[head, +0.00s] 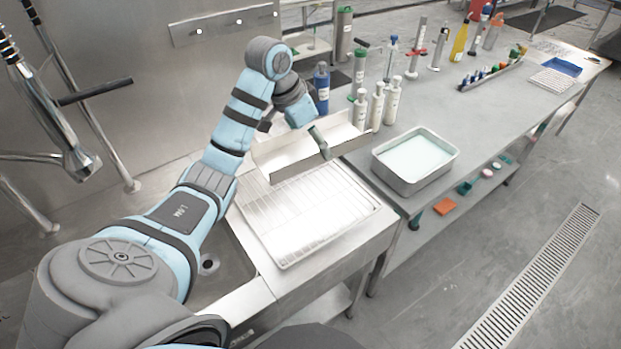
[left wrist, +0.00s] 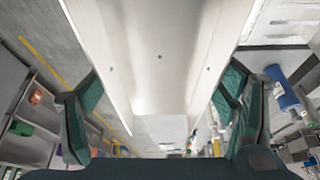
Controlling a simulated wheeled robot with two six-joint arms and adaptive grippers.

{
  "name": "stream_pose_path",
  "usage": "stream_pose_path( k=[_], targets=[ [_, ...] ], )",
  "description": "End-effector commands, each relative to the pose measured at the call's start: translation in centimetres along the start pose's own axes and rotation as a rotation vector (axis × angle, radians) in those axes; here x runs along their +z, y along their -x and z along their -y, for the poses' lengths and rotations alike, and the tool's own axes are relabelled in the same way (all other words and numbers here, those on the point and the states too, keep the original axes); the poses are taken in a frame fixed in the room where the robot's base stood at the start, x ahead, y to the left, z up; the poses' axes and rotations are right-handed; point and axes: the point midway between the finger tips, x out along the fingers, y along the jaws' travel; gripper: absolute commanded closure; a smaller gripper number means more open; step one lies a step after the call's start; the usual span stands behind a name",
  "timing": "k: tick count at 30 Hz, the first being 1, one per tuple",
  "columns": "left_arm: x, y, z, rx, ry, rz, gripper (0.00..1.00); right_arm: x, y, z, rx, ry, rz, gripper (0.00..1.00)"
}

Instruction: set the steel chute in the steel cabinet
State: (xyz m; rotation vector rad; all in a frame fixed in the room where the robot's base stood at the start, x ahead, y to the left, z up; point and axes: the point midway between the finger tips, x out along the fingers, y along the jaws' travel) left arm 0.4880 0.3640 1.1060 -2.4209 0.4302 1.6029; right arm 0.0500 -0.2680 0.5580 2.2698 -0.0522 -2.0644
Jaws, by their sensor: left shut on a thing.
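The steel chute (head: 288,161) is a pale, open, trough-like sheet piece with raised side walls. It is held tilted over the wire rack by the sink in the head view. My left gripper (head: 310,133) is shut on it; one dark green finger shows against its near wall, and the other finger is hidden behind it. In the left wrist view the chute (left wrist: 157,60) runs between the two green-padded fingers, with small dark holes in its face. I cannot make out a steel cabinet for certain. My right gripper is not in view.
A wire rack (head: 309,219) lies on the drainboard below the chute. A steel basin (head: 447,165) of pale liquid stands to its right. White bottles (head: 377,106) and a blue bottle (head: 321,88) stand behind. A tap (head: 62,125) rises at left. The counter's right-middle part is clear.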

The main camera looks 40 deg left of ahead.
Motion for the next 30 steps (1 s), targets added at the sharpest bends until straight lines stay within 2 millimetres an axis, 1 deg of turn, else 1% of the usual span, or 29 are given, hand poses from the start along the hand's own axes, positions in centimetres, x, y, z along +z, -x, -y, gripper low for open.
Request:
stream_pose_path(
  k=[1, 8, 11, 14, 15, 17, 18, 21, 24, 28, 30],
  targets=[
    [-0.1, 0.4, 0.2, 0.000, 0.023, 0.006, 0.63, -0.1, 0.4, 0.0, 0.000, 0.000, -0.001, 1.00],
    [0.1, 0.0, 0.3, 0.000, 0.033, 0.008, 0.63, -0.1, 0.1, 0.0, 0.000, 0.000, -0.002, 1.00],
    [0.4, -0.7, 0.3, 0.000, 0.032, 0.007, 0.63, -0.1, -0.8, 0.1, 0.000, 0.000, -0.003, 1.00],
    [1.5, -3.3, 0.3, 0.000, 0.031, 0.007, 0.63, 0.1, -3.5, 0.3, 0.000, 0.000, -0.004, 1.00],
    [2.1, -4.7, 0.2, 0.000, 0.031, 0.008, 0.63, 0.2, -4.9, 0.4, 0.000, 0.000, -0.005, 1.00],
    [3.1, -7.1, 0.2, 0.001, 0.031, 0.009, 0.63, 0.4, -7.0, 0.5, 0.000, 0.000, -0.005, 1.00],
    [3.6, -8.0, 0.1, 0.003, 0.031, 0.014, 0.63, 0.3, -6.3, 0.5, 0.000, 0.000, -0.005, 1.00],
    [4.9, -11.0, 0.1, 0.002, 0.032, 0.013, 0.63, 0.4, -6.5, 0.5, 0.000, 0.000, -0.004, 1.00],
    [5.8, -13.3, 0.1, 0.001, 0.030, 0.009, 0.63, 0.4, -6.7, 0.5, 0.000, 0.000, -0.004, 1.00],
    [6.5, -15.0, 0.1, 0.000, 0.030, 0.009, 0.63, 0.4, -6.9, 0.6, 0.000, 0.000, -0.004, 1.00],
    [7.0, -16.2, 0.0, 0.001, 0.030, 0.010, 0.63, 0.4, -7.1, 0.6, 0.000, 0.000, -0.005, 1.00]
  ],
)
